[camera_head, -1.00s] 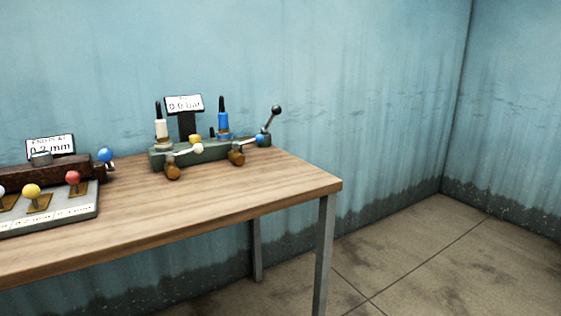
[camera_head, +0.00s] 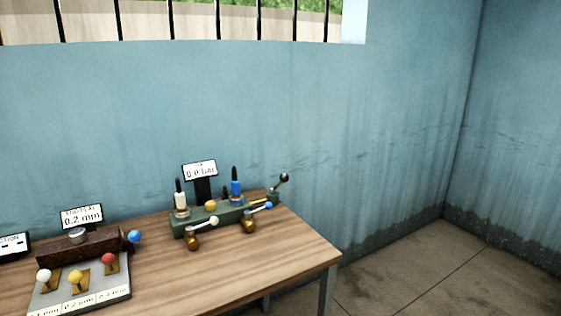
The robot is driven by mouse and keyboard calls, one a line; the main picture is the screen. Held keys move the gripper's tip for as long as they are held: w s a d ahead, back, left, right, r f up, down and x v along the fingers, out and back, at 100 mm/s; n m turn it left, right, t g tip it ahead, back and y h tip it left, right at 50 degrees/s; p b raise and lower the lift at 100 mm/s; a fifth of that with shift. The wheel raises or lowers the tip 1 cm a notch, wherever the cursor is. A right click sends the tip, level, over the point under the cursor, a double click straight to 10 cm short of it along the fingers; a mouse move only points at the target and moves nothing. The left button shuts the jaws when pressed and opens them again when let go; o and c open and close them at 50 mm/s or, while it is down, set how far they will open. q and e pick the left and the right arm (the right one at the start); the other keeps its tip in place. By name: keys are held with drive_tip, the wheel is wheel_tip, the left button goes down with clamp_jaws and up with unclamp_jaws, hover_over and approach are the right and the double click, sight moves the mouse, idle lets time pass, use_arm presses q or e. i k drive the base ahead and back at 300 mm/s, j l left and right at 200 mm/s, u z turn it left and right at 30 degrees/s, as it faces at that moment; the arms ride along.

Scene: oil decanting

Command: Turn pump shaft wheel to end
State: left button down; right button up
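A dark brown block (camera_head: 85,246) on the left of the table has a grey round cap (camera_head: 77,236) on top and a blue ball (camera_head: 134,236) at its right end. A sign (camera_head: 82,216) behind it reads "END PLAY 0.2 mm". I cannot tell which part is the pump shaft wheel; no plain wheel shape shows. A green block (camera_head: 222,219) further right carries a white-bodied post (camera_head: 180,200), a blue-bodied post (camera_head: 235,189), a yellow knob (camera_head: 210,206) and a black-knobbed lever (camera_head: 283,180). Neither of my grippers is in view.
A grey plate (camera_head: 125,292) with white, yellow and red ball knobs lies in front of the brown block. A display (camera_head: 200,171) reads about 0.0 bar. The wooden table (camera_head: 230,275) is bare at the front right. A barred window (camera_head: 215,20) is above.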

sight(77, 235)
drive_tip(key=u, duration=1.5)
